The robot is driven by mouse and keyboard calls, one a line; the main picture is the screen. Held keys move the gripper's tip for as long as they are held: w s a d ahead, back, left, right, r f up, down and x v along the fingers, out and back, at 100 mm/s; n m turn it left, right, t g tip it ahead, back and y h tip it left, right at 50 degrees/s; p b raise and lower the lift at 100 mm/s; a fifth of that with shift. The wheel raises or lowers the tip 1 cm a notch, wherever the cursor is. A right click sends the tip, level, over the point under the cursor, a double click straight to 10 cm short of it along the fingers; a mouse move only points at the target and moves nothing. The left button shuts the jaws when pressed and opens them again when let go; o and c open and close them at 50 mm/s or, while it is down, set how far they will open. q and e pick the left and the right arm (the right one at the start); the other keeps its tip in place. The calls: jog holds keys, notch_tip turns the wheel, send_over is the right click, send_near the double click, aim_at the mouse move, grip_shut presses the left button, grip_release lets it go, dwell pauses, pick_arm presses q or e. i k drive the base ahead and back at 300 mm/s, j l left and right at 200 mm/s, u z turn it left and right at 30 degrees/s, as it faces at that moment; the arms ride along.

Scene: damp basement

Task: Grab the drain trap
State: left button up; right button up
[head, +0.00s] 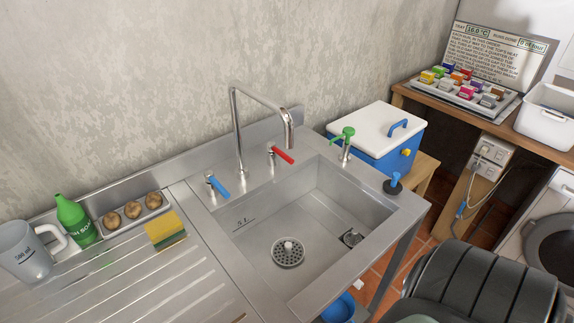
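A round perforated metal strainer with a pale knob, which looks like the drain trap (288,253), lies on the floor of the steel sink (330,205), left of and in front of the basin's middle. Nothing covers it from above. A smaller dark, roundish metal fitting (352,238) sits near the basin's right side; I cannot tell exactly what it is. Neither of my grippers is in view.
A tall tap (240,130), blue lever (217,185), red lever (282,156) and green-topped dispenser (347,145) stand behind the basin. A blue-white cooler (375,140) stands beyond.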

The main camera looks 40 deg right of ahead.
aim_at(287, 251)
jog(key=z, duration=1.35)
jog(key=i+l+z, duration=0.1)
jog(key=l, duration=0.1)
